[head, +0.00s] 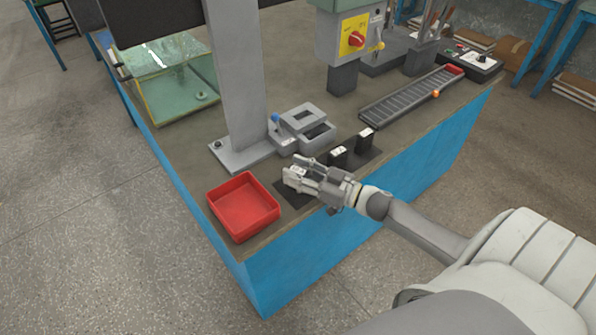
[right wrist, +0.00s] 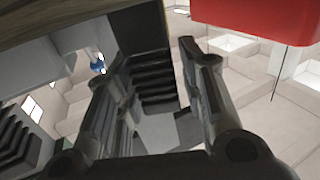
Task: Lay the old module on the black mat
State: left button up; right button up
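The black mat (head: 287,192) lies near the table's front edge, right of the red tray. A dark module with a pale top label (head: 298,171) is between the fingers of my right gripper (head: 297,175). In the right wrist view its black ribbed side (right wrist: 154,75) shows between the two fingers (right wrist: 158,65). The fingers are on either side of it, but I cannot tell if both press on it. It appears to stand upright at the mat, its foot partly hidden. Two other dark modules, one nearer (head: 338,156) and one farther (head: 365,139), stand to the right. My left gripper is not in view.
The red tray (head: 243,205) sits at the left front corner. A grey fixture (head: 303,127) and a grey post (head: 238,80) stand behind the mat.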

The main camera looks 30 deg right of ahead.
jog(key=shift+r, duration=0.1)
jog(key=v, duration=1.2)
jog(key=s+d+f+m+g+h, duration=0.1)
jog(key=s+f+m+g+h, duration=0.2)
jog(key=f, duration=0.8)
jog(key=s+d+f+g+h, duration=0.1)
jog(key=s+f+h, duration=0.25)
jog(key=f, duration=0.65)
jog(key=s+d+f+m+g+h, duration=0.2)
jog(key=s+f, duration=0.2)
jog(key=f, duration=0.7)
jog(key=s+a+f+g, duration=0.3)
jog(key=s+a+f, duration=0.2)
jog(key=s+a, duration=0.1)
jog(key=s+a+f+n+g, duration=0.1)
jog(key=s+a+f+g, duration=0.2)
jog(key=s+a+f, duration=0.3)
jog(key=s+a+f+n+g, duration=0.1)
jog(key=s+a+f+g, duration=0.2)
jog(key=s+a+f, duration=0.3)
jog(key=shift+s+a+f, duration=0.1)
jog(key=shift+s+f, duration=0.05)
jog(key=shift+s, duration=1.15)
jog(key=shift+s+a+f, duration=0.1)
jog(key=shift+s+a, duration=0.05)
jog(key=shift+s, duration=1.1)
